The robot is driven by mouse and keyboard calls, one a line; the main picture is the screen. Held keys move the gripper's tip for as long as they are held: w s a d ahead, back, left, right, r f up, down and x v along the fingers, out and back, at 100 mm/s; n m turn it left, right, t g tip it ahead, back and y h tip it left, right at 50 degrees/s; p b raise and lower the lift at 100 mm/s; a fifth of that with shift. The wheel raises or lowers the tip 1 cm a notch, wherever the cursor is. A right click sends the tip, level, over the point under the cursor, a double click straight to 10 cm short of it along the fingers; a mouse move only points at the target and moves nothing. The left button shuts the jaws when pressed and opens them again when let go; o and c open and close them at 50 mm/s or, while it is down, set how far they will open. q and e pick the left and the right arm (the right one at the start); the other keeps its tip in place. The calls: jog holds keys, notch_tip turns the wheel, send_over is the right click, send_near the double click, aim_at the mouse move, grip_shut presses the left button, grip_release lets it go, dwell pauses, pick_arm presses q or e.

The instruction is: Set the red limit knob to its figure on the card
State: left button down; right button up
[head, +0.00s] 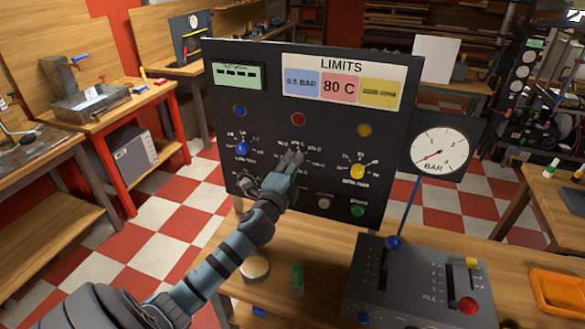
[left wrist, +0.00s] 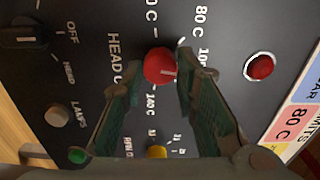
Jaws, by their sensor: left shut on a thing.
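The LIMITS card (head: 341,82) at the top of the black panel (head: 225,125) reads 0.5 BAR on blue and 80 C on red; its yellow field is too small to read. My left gripper (head: 293,160) reaches the middle dial and hides its knob in the head view. In the left wrist view, the red limit knob (left wrist: 160,66) sits between the fingertips of my left gripper (left wrist: 168,72), which is shut on it. The knob's white mark points right in that view, towards the panel's top. Fingers partly cover the scale. My right gripper is out of view.
A blue knob (head: 242,148) and a yellow knob (head: 357,172) flank the middle dial. A red lamp (head: 298,119) sits above it. A BAR gauge (head: 440,151) and a grey lever box (head: 418,290) stand at right. A green-topped item (head: 298,279) stands on the bench.

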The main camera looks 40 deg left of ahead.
pick_arm(q)
jog(key=n+b, duration=0.3)
jog(key=n, duration=0.8)
jog(key=shift+n, duration=0.3)
dwell(0.3)
jog(key=c, duration=1.2)
grip_release()
jog(key=shift+c, duration=0.2)
jog(key=v, duration=1.2)
